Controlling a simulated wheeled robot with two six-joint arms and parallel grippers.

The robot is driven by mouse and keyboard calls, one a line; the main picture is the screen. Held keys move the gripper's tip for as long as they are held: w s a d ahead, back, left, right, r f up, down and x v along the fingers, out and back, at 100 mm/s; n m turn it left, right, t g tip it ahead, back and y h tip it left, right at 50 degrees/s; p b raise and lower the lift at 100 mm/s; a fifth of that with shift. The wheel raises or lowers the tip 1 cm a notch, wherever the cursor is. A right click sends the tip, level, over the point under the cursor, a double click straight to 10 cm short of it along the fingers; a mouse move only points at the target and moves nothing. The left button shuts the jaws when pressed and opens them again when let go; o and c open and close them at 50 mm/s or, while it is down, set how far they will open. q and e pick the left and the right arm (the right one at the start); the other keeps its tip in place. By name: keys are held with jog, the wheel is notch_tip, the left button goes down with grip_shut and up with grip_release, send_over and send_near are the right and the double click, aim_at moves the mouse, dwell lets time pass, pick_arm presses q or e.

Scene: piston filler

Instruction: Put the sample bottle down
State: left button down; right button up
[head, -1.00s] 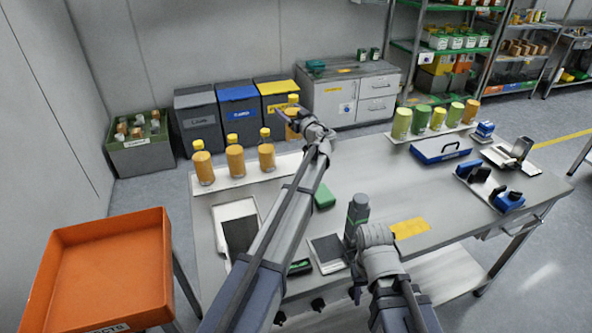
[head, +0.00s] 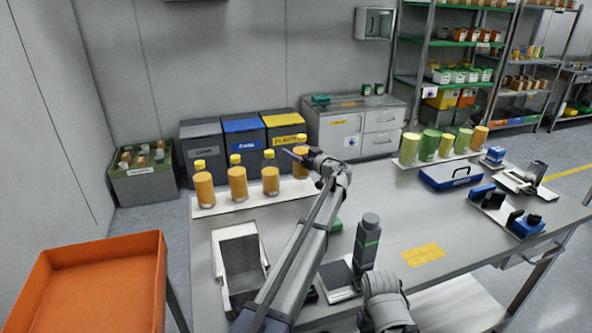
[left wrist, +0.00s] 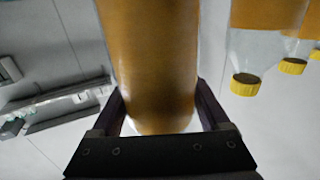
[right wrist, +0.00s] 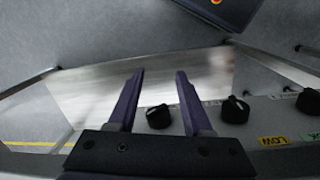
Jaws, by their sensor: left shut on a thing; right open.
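The sample bottle (head: 301,160), amber with a yellow cap, is upright at the right end of a row of similar bottles. My left gripper (head: 294,155) is shut on it. I cannot tell if its base touches the white mat (head: 228,208). In the left wrist view, the bottle's amber body (left wrist: 152,60) fills the space between the fingers (left wrist: 160,115). Three like bottles (head: 204,188), (head: 238,182), (head: 270,178) stand on the mat to its left. My right gripper (right wrist: 160,95) is open and empty, near a panel with black knobs (right wrist: 235,109).
An orange bin (head: 95,290) stands at the left. Green and yellow jars (head: 430,144) and a blue case (head: 450,173) are at the right. The table's middle right (head: 400,215) is mostly clear.

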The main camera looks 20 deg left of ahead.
pick_arm(q)
jog(key=shift+f, duration=0.15)
notch_tip(320, 180, down, 4)
jog(key=b, duration=0.3)
jog(key=shift+r, duration=0.2)
jog(key=shift+f+b, duration=0.1)
jog(key=shift+b, duration=0.2)
jog(key=shift+f, duration=0.15)
grip_release()
jog(key=shift+r, duration=0.2)
jog(key=shift+r, duration=0.15)
jog(key=v, duration=0.7)
jog(key=shift+s+d, duration=0.2)
